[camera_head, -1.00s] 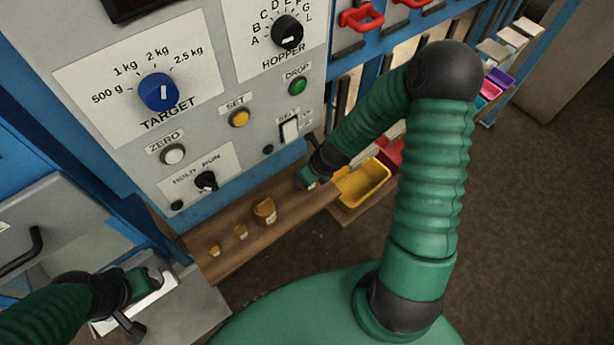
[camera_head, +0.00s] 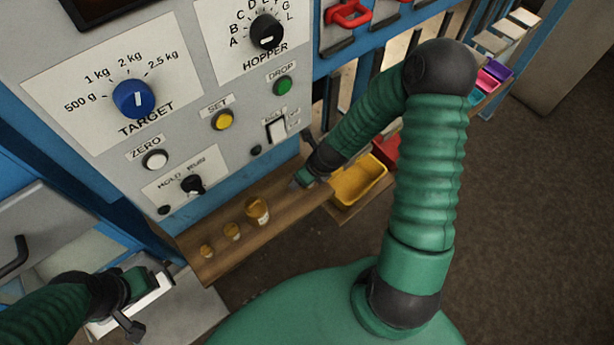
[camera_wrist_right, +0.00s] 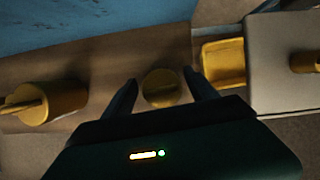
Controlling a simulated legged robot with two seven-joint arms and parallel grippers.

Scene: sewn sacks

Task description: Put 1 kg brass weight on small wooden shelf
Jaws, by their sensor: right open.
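The small wooden shelf (camera_head: 222,258) runs below the control panel. A small, a medium and a larger brass weight (camera_head: 257,210) stand upright on it in the head view. My right gripper (camera_head: 298,184) is low at the shelf's right end. In the right wrist view its open fingers (camera_wrist_right: 160,88) stand on either side of a brass weight (camera_wrist_right: 161,87), over the wood near its end. Another brass weight (camera_wrist_right: 48,102) stands to the left there. I cannot read which is the 1 kg one. My left gripper (camera_head: 150,288) is at a white plate; its jaws are unclear.
A yellow bin (camera_head: 358,182) and a red bin (camera_head: 386,150) sit right of the shelf. In the wrist view, a pale surface (camera_wrist_right: 275,85) carries another brass-coloured piece (camera_wrist_right: 306,62). The panel with knobs and buttons (camera_head: 222,120) rises close behind the shelf. Open floor lies to the right.

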